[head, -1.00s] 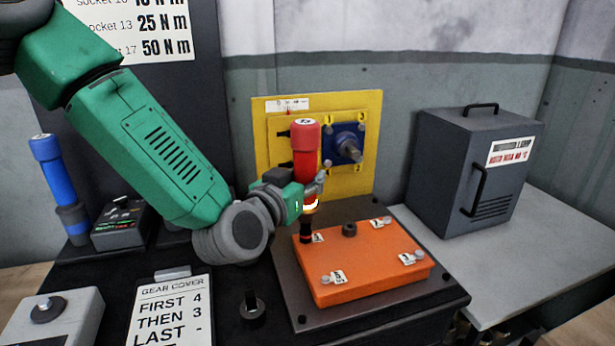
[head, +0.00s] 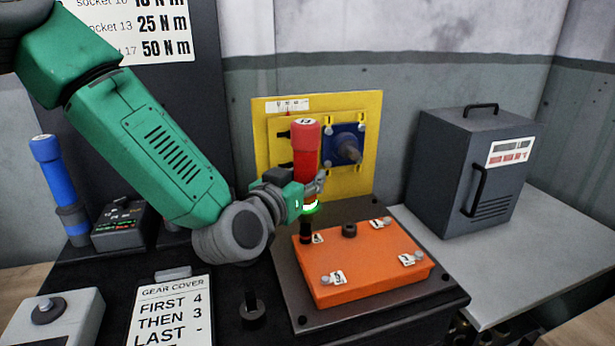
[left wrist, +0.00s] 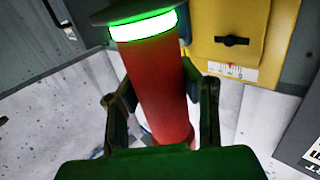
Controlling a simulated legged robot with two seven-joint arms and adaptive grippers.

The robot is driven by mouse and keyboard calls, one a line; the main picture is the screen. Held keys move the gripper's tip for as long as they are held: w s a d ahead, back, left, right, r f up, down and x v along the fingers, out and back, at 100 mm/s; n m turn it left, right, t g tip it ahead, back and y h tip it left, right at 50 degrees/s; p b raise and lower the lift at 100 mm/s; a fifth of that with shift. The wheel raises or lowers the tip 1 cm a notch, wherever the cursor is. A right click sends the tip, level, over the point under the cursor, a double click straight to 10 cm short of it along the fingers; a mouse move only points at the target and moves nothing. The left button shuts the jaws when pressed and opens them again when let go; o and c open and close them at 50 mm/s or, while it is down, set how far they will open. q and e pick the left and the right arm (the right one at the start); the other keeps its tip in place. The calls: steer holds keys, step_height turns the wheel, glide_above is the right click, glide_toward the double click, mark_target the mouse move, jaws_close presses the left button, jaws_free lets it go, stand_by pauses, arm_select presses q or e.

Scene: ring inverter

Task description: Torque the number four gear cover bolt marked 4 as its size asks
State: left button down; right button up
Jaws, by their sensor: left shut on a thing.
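My left gripper (head: 308,192) is shut on a red torque driver (head: 306,148) with 13 on its cap. The driver stands upright, its dark socket (head: 306,232) down at the back left corner of the orange gear cover (head: 360,282). The bolt under the socket is hidden, and the label (head: 318,239) beside it is partly covered. A ring on the driver glows green; this ring (left wrist: 143,27) is bright in the left wrist view, above the red body (left wrist: 160,95). Other bolts with number labels sit at the cover's other corners. My right gripper is not in view.
A blue driver (head: 46,165) stands at the left beside a small control box (head: 123,226). A gear cover order card (head: 170,312) lies in front. A yellow panel (head: 362,186) with a blue block stands behind. A dark grey cabinet (head: 450,165) is on the right table.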

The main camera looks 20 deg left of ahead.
mark_target(299, 156)
arm_select(q)
steer(key=shift+r+p, duration=1.8)
steer(key=shift+r, duration=0.7)
